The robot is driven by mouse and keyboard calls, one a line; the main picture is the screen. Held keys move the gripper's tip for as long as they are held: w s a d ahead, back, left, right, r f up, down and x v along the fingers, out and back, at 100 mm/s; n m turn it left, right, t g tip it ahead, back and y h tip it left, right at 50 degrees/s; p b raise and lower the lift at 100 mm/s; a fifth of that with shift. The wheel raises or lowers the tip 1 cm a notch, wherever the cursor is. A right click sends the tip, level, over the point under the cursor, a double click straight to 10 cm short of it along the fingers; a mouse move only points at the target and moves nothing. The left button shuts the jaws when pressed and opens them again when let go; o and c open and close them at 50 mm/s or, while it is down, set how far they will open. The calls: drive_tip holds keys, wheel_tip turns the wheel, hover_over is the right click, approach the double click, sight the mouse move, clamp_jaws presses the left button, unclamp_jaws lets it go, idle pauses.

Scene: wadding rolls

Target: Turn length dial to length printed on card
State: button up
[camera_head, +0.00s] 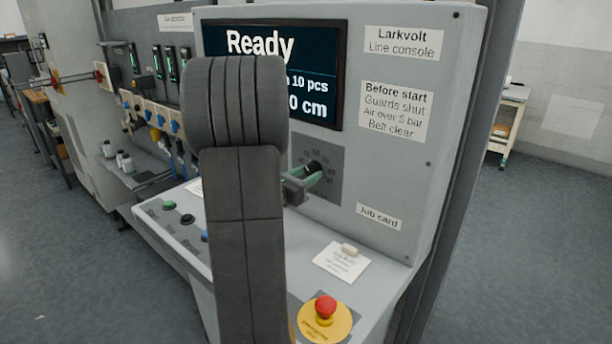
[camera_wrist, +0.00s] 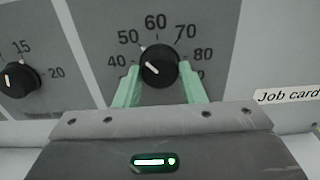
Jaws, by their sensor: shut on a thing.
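The length dial (camera_wrist: 158,66) is a black knob with printed numbers from 40 to 80 readable around it. Its white pointer line is left of centre and seems to point left, towards 40; the exact setting is unclear. My gripper (camera_wrist: 160,84) has its green fingers shut on the dial, one at each side. In the head view my gripper (camera_head: 308,180) reaches the dial's grey plate (camera_head: 334,168).
The screen (camera_head: 325,60) shows "Ready", "10 pcs" and a length ending in "0 cm", partly hidden by my arm. Another dial (camera_wrist: 20,79) sits left of the length dial. A red emergency button (camera_head: 326,307) and several push buttons (camera_head: 187,219) are on the ledge.

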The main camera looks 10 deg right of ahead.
drive_tip(key=shift+f+b, duration=0.1)
drive_tip(key=shift+b, duration=0.25)
drive_tip(key=b, duration=0.1)
drive_tip(key=m+b, duration=0.1)
drive_tip(key=b, duration=0.1)
drive_tip(key=shift+f+m, duration=0.25)
drive_tip(key=shift+m, duration=0.05)
drive_tip(key=m+b, duration=1.1)
drive_tip(key=b, duration=1)
drive_tip(key=shift+w+a+m+b, duration=0.1)
drive_tip(key=shift+m+b, duration=0.3)
drive_tip(key=m+b, duration=0.2)
drive_tip(key=b, duration=0.1)
drive_tip(key=shift+r, duration=0.3)
drive_tip(key=shift+r+m, duration=0.1)
drive_tip(key=shift+m, duration=0.2)
